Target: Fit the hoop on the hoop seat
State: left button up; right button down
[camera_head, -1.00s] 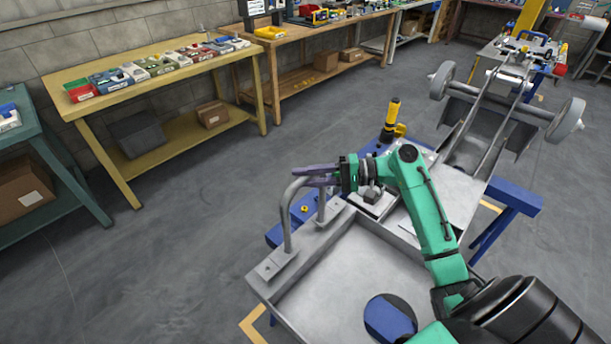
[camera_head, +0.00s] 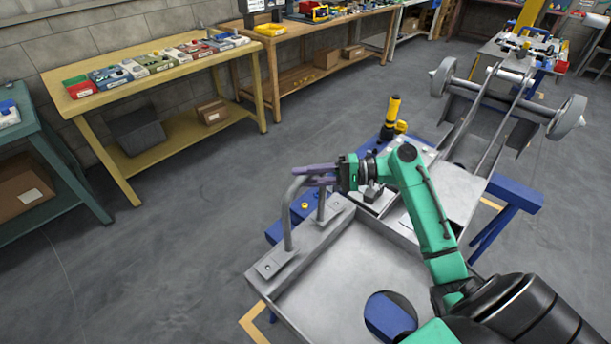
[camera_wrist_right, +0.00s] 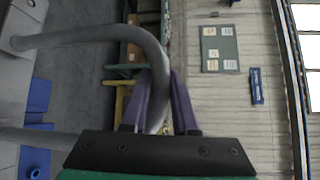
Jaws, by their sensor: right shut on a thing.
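The hoop (camera_head: 288,222) is a grey bent tube standing roughly upright at the near left end of the metal chassis. Its lower ends meet the pale seat strip (camera_head: 301,240) along the chassis edge; I cannot tell whether they are fully seated. My right gripper (camera_head: 303,176) is shut on the upper bend of the hoop, with purple fingers on either side of the tube. In the right wrist view the hoop's bend (camera_wrist_right: 153,62) passes between the fingers (camera_wrist_right: 158,100). My left gripper is not in view.
The chassis tray (camera_head: 345,270) has a round hole at its near end and rests on blue supports (camera_head: 515,195). A yellow-handled tool (camera_head: 392,112) stands beyond the gripper. Wheels (camera_head: 567,117) are at the far end. Benches line the wall; the floor (camera_head: 190,250) at left is clear.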

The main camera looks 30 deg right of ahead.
jog(key=shift+f, duration=0.25)
jog(key=shift+f+b, duration=0.35)
jog(key=shift+f, duration=0.45)
jog(key=c, duration=0.6)
grip_release()
jog(key=shift+f+b, duration=0.1)
jog(key=shift+b, duration=0.2)
jog(key=b+v, duration=0.3)
jog(key=v, duration=1.1)
jog(key=shift+s+d, duration=0.2)
jog(key=shift+d, duration=0.05)
